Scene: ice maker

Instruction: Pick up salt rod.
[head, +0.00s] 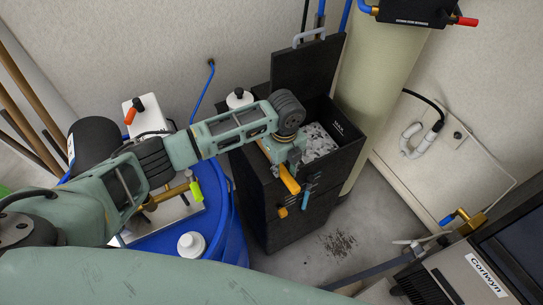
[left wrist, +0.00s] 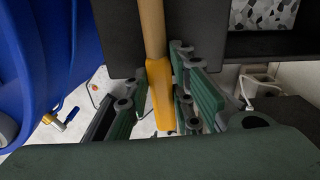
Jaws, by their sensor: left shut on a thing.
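The salt rod, a tan shaft with an orange-yellow end, shows as an orange piece (head: 289,180) at the front of the black bin in the head view. In the left wrist view the rod (left wrist: 153,35) runs down from the top edge, between the fingers. My left gripper (head: 285,153) is shut on it, and its green finger pads (left wrist: 160,98) flank the orange part. The rod's upper end is out of the wrist picture. My right gripper is in neither view.
The black bin (head: 258,205) has its lid (head: 308,62) raised and grey-white chunks (head: 319,142) inside. A blue barrel (head: 215,215) stands close on its left, a pale column (head: 375,85) behind right.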

